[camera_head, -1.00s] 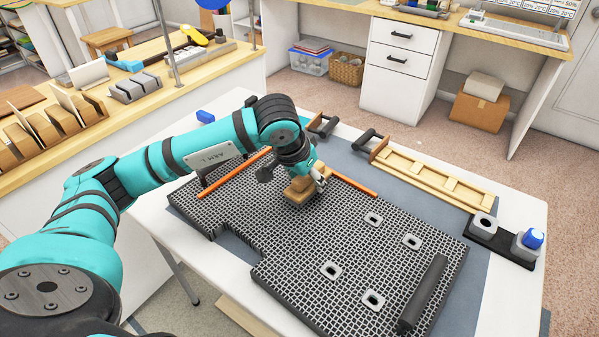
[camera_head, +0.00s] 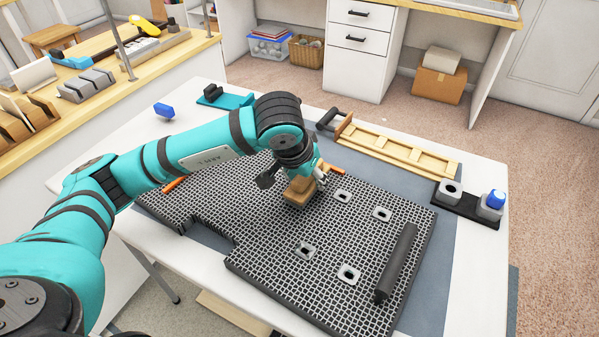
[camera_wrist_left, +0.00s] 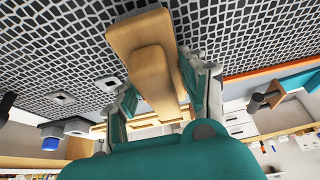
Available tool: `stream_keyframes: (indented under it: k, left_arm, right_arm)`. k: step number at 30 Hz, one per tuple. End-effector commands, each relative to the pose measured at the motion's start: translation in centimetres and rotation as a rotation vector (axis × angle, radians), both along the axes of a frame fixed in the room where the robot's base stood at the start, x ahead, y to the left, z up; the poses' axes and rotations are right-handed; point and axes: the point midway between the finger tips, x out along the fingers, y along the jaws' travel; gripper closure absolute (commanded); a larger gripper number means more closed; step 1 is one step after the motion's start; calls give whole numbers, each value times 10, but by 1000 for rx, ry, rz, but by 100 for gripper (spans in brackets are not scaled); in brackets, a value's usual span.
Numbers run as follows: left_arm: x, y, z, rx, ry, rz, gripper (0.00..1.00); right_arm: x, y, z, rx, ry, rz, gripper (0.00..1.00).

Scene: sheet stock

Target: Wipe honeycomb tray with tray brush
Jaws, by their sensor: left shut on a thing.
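The honeycomb tray (camera_head: 285,235) is a wide, dark slab with a pale grid pattern, lying flat on the table. My left gripper (camera_head: 311,179) is shut on the wooden tray brush (camera_head: 298,194), over the tray's far middle part. In the left wrist view the brush (camera_wrist_left: 145,45) is a tan block with a raised grip between the gripper's fingers (camera_wrist_left: 163,85), against the tray's grid (camera_wrist_left: 60,45). The brush appears to be on or just above the grid; its underside is hidden. My right gripper is not in view.
Several pale square pieces with holes, one nearest me (camera_head: 348,274), and a dark bar (camera_head: 397,262) lie on the tray. An orange strip (camera_head: 175,183) is partly hidden by my arm.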

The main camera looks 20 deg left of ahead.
Motion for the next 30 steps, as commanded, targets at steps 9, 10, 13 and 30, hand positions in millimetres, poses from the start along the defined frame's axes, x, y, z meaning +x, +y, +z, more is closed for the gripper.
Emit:
stream_keyframes:
  k: [9, 10, 13, 30]
  left_arm:
    - [-1, 0, -2, 1, 3, 0, 92]
    - [-1, 0, -2, 1, 3, 0, 92]
    - [-3, 7, -3, 2, 2, 2, 92]
    - [-25, 51, -3, 2, 2, 2, 92]
  right_arm:
    - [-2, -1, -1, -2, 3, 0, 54]
    - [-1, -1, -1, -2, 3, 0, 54]
    - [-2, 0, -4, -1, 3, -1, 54]
    - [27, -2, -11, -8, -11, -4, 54]
